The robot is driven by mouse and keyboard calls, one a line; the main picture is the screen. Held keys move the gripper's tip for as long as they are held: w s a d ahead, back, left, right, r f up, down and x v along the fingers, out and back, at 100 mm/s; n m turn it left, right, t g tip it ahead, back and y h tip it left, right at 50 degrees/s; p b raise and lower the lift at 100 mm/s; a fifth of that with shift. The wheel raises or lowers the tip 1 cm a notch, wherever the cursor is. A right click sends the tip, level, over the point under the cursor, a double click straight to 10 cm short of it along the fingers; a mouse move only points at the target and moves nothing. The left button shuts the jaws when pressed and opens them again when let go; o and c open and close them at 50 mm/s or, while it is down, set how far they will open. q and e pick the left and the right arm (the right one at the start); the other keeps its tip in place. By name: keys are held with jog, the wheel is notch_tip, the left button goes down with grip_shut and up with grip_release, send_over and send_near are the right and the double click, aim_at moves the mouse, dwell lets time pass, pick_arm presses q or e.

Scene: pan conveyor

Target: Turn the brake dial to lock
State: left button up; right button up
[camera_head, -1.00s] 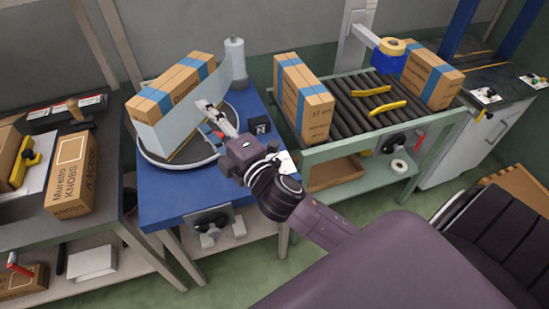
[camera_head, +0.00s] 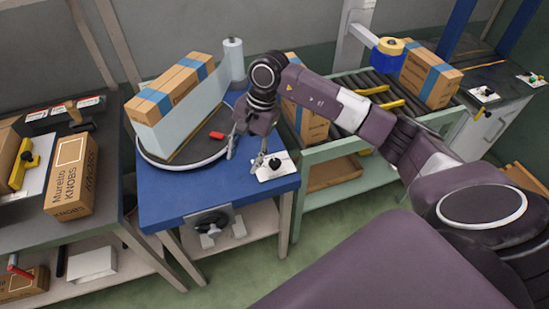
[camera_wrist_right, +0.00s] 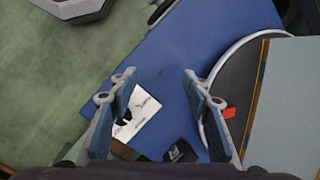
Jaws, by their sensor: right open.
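Which of the dials is the brake dial I cannot tell. A white plate with a small black dial (camera_head: 275,163) lies on the front right corner of the blue table (camera_head: 180,205). In the right wrist view that white plate (camera_wrist_right: 148,108) shows partly behind one finger. Another black dial (camera_head: 208,223) sits on a grey plate on the table's front face. My right gripper (camera_head: 244,160) is open and empty, pointing down over the blue table, just left of the white plate. In the right wrist view its fingers (camera_wrist_right: 157,90) are wide apart. My left gripper is out of view.
A round turntable (camera_head: 178,163) with a wrapped carton (camera_head: 175,90) stands on the blue table, close to the gripper. A red piece (camera_head: 216,135) sits on it. A black block (camera_wrist_right: 180,151) is near the white plate. The roller conveyor (camera_head: 345,85) is at the right.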

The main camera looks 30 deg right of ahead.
aim_at(275, 162)
jog(key=d+h, duration=0.1)
jog(key=d, duration=0.2)
jog(key=d+r+h, duration=0.1)
jog(key=d, duration=0.2)
jog(key=d+h, duration=0.1)
jog(key=d, duration=0.2)
jog(key=shift+s+d+r+g, duration=0.1)
jog(key=shift+s+r+g, duration=0.1)
jog(key=shift+s+g, duration=0.2)
jog(key=shift+d+f+n, duration=0.15)
jog(key=shift+f+n, duration=0.1)
jog(key=shift+n, duration=0.05)
notch_tip(275, 162, down, 7)
jog(key=shift+f+p, duration=0.1)
jog(key=shift+p, duration=0.65)
jog(key=c, duration=1.1)
jog(key=shift+c, duration=0.2)
